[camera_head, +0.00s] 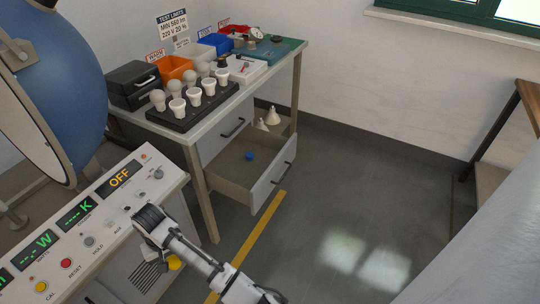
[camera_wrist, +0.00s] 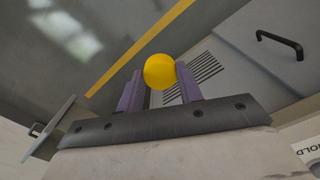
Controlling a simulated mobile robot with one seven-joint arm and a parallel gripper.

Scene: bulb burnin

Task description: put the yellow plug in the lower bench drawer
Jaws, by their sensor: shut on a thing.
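The yellow plug (camera_wrist: 159,71) is a round yellow piece held between the two purple fingertips of my gripper (camera_wrist: 160,88) in the wrist view. My gripper is shut on it. In the head view the plug (camera_head: 174,263) shows beside my gripper (camera_head: 165,250), partly hidden by my arm, low in front of the console. The lower bench drawer (camera_head: 240,176) is pulled open under the bench, away from my gripper and farther back. A small blue piece (camera_head: 250,155) lies inside it.
The console (camera_head: 85,238) with displays and knobs stands at the left, below a large blue sphere (camera_head: 52,75). The bench (camera_head: 215,118) holds bulbs in a black rack (camera_head: 193,113) and coloured bins. A yellow floor line (camera_head: 250,240) crosses the mostly clear floor. A grey surface (camera_head: 490,225) is at the right.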

